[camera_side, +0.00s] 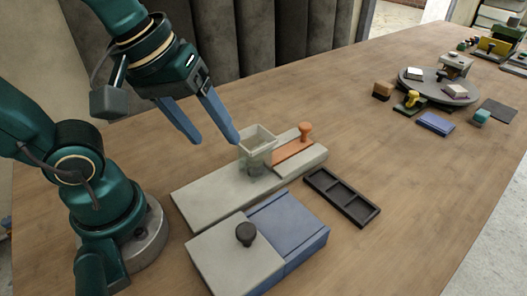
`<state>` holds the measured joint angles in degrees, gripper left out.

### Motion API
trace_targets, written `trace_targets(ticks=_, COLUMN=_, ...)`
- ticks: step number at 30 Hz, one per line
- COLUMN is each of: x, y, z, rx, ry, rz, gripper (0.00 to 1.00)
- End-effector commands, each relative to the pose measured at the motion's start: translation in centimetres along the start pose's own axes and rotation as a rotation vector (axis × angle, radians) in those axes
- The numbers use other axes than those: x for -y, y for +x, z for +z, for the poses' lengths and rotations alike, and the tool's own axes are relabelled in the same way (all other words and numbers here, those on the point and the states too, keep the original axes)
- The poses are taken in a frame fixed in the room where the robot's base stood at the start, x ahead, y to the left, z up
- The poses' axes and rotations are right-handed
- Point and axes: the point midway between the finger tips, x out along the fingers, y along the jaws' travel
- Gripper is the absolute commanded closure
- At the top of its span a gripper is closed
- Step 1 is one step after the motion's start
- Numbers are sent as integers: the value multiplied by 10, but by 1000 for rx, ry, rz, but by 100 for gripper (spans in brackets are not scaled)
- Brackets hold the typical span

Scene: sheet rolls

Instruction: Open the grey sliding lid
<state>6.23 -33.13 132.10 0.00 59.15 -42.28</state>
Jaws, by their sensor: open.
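The grey sliding lid (225,262) lies on the near-left part of a blue box (292,224), with a dark round knob (246,234) standing on it. The blue surface to the right of the lid is uncovered. My gripper (214,141) is open and empty, with its two blue fingers pointing down, up and to the left of the knob and apart from it. Whether the inside of the box shows beside the lid cannot be told.
Behind the box, a long grey block (205,200) carries a translucent square cup (257,150) and an orange slide with a knob (305,133). A black divided tray (342,197) lies to the right. A round grey stand (437,86) with small blocks is farther back. The table's right front is clear.

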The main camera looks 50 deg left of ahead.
Motion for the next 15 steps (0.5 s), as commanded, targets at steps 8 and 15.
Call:
trace_targets(ticks=8, x=-53, y=14, z=39, rx=196, ry=-290, rz=-167, gripper=33)
trace_targets(ticks=15, x=-70, y=30, z=77, rx=254, ry=-186, rz=-267, gripper=33)
